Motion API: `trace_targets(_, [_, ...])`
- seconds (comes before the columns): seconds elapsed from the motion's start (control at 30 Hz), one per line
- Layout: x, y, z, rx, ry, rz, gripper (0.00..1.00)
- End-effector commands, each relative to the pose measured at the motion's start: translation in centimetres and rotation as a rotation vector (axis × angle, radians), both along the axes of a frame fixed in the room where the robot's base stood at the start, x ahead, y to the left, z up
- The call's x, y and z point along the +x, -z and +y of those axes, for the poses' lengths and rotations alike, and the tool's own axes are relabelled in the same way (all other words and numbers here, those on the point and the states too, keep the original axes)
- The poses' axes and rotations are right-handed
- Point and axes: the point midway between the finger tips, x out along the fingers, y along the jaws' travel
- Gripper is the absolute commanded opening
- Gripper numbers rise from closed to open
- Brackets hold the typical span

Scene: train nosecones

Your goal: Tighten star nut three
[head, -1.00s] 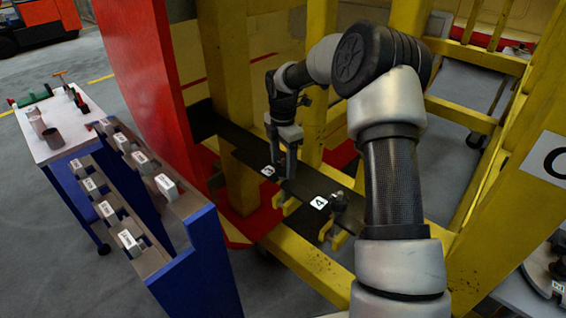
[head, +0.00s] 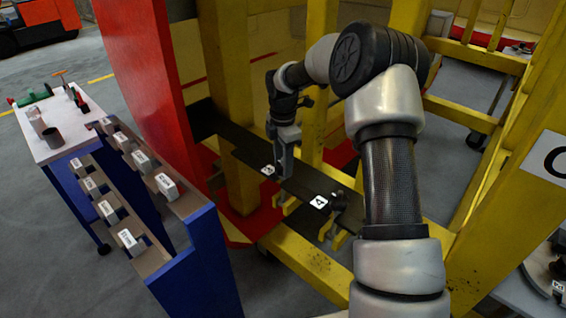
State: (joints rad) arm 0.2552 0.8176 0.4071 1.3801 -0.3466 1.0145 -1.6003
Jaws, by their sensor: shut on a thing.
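My gripper (head: 284,170) points down at the dark bar (head: 243,148) on the yellow frame. It is right beside the white label marked 3 (head: 268,170). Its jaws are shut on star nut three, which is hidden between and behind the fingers. One finger largely covers the other from this side. The label marked 4 (head: 319,202) lies farther along the bar, with a dark star nut (head: 338,201) to its right, apart from my gripper.
Yellow posts (head: 240,95) rise close around the gripper, and a red panel (head: 150,80) stands to the left. A blue rack (head: 190,262) with labelled blocks and a white-topped cart (head: 58,140) stand at left, clear of the arm.

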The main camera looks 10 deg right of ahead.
Motion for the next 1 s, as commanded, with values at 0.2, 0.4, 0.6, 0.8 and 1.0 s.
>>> trace_targets(0.2, [0.04,-0.02,0.00,-0.002,0.168,-0.001,0.17])
trace_targets(0.4, [0.05,-0.03,-0.01,-0.002,0.358,-0.001,0.17])
trace_targets(0.6, [0.07,-0.01,0.03,-0.001,0.547,-0.001,0.17])
trace_targets(0.8, [0.08,-0.02,-0.02,-0.002,0.738,-0.001,0.17])
trace_targets(1.0, [0.10,-0.05,-0.05,-0.002,0.928,-0.002,0.17])
